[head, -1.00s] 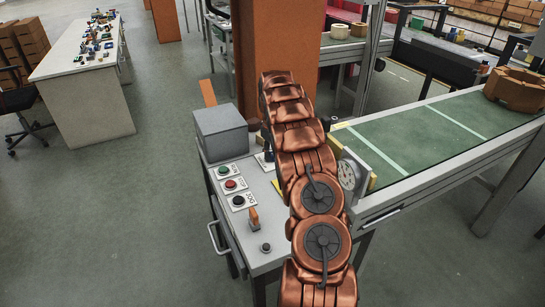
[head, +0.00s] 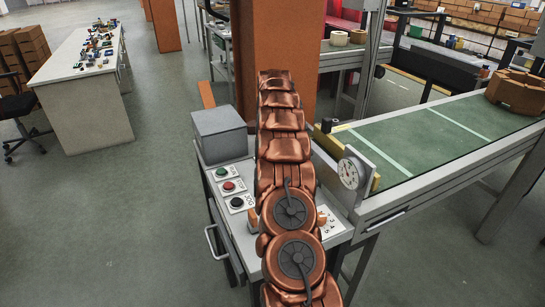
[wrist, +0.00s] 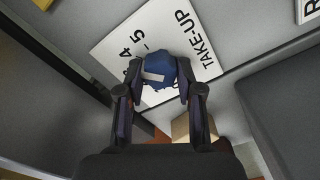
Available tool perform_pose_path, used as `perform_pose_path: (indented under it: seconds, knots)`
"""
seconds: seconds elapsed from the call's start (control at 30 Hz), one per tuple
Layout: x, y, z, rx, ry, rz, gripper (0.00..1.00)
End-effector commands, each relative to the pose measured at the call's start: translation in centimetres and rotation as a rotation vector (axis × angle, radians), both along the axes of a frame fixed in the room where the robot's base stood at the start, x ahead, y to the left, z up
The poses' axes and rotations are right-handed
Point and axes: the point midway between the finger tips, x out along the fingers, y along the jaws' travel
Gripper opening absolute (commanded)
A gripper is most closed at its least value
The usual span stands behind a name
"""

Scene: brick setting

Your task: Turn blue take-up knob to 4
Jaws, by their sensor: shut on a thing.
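The blue take-up knob (wrist: 160,66) is in the wrist view, on a white plate (wrist: 205,75) that reads TAKE-UP. The plate's 4 and 5 show left of and above the knob; other digits are partly hidden. A pale mark on the knob points left in the picture; I cannot tell exactly which digit it meets. My gripper (wrist: 161,76) is shut on the knob, one finger on each side. In the head view my arm hides the knob and gripper.
In the head view, a control desk (head: 335,237) carries green, red and black buttons and a grey box (head: 218,134). A round gauge (head: 351,173) stands at right beside the green conveyor (head: 420,135). An orange pillar (head: 275,40) rises behind.

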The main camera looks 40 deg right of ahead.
Motion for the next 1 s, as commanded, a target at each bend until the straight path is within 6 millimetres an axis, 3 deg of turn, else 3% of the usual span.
perform_pose_path:
  seconds: [0.3, 0.8, 0.83, 1.0]
  knots:
    - [-0.05, -0.03, -0.03, -0.001, 0.002, -0.1, 0.01]
    - [-0.08, -0.09, 0.02, -0.001, 0.0, -0.116, 0.01]
    - [-0.08, -0.09, 0.02, -0.001, 0.0, -0.116, 0.39]
    - [-0.06, -0.06, 0.02, -0.001, 0.0, -0.115, 0.57]
